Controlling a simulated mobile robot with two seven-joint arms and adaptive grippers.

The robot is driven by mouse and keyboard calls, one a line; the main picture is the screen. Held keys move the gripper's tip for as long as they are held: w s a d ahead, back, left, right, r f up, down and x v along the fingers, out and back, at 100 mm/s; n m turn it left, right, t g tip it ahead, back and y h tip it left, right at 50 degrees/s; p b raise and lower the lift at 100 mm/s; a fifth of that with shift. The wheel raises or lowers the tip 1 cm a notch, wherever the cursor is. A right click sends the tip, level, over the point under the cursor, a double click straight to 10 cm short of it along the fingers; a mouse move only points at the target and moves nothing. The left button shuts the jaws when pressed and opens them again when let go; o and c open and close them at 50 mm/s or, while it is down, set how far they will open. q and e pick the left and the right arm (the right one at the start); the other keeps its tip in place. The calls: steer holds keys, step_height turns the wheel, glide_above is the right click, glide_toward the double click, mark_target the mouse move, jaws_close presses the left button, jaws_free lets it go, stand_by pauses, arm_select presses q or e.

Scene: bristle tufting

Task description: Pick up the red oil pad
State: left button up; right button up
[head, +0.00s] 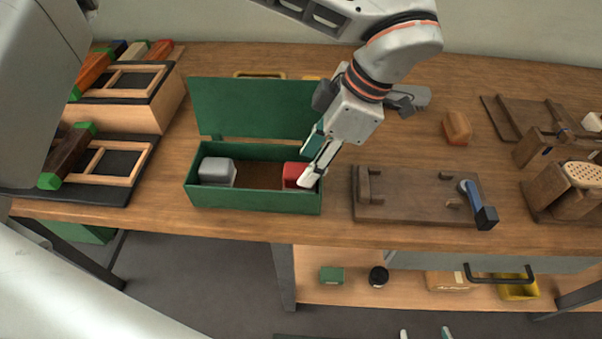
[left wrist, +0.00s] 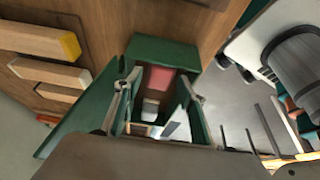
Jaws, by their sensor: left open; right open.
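The red oil pad (head: 294,174) sits in the right end of an open green box (head: 250,206) on the bench. A grey pad (head: 217,171) lies in the box's left end. My left gripper (head: 315,160) is open at the box's right end, its fingers close to the red pad and partly covering it. Whether they touch it I cannot tell. In the left wrist view the red pad (left wrist: 160,79) shows inside the box, beyond the open left gripper (left wrist: 158,95). My right gripper (head: 425,334) is open and empty at the bottom edge of the head view.
The box's raised lid (head: 250,108) stands behind it. A brown fixture board (head: 415,198) with a blue-handled lever lies to the right. Wooden trays with brushes (head: 113,150) stand at left. An orange-brown block (head: 457,128) lies behind the fixture. A shelf (head: 350,292) is below.

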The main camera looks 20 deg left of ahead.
arm_select(q)
steer(key=x, duration=0.4)
steer(key=shift+s+b, duration=0.1)
steer(key=shift+b, duration=0.3)
steer(key=shift+f, duration=0.15)
steer(key=c, duration=0.9)
arm_select(e)
steer(key=shift+w+a+r, duration=0.1)
steer(key=shift+w+r, duration=0.25)
steer(key=shift+w, duration=0.25)
arm_select(q)
steer(key=shift+r, duration=0.3)
step_height(320, 180, up, 14)
steer(key=p, duration=0.3)
step_height(320, 180, up, 6)
steer(key=p, duration=0.2)
glide_above(303, 170)
steer(key=shift+f, duration=0.15)
arm_select(e)
steer(key=shift+s+d, duration=0.6)
steer(key=shift+s, duration=0.15)
